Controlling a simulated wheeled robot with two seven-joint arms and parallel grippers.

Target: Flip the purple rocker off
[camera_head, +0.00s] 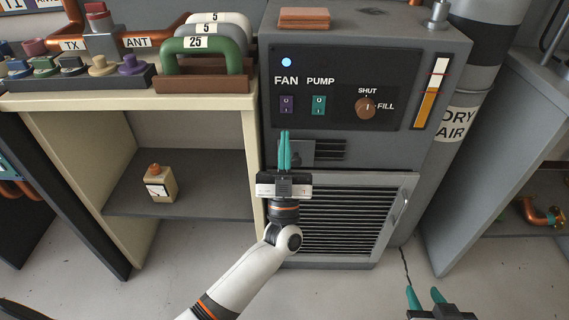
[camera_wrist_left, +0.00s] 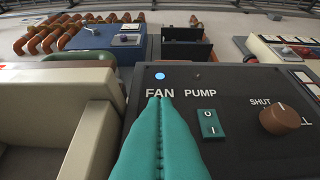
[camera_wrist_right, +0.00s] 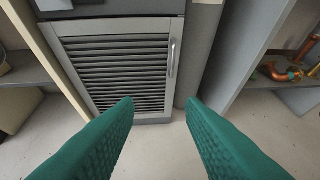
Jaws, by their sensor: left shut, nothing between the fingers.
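The purple rocker (camera_head: 287,104) sits under the FAN label on the dark panel (camera_head: 345,88) of the grey cabinet. A blue lamp (camera_head: 287,62) above it is lit. The teal rocker (camera_head: 319,105) under PUMP is to its right, and it also shows in the left wrist view (camera_wrist_left: 210,124). My left gripper (camera_head: 285,134) is shut and empty, its tips pointing up just below the purple rocker. In the left wrist view, the shut fingers (camera_wrist_left: 160,100) hide the purple rocker; contact cannot be told. My right gripper (camera_head: 426,294) is open and empty, low at the right.
A brown SHUT/FILL knob (camera_head: 367,106) is right of the rockers. A louvred door (camera_head: 345,215) with a handle is below. A beige bench (camera_head: 150,102) with coloured knobs and a green handle (camera_head: 200,55) adjoins on the left. Floor before the cabinet is free.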

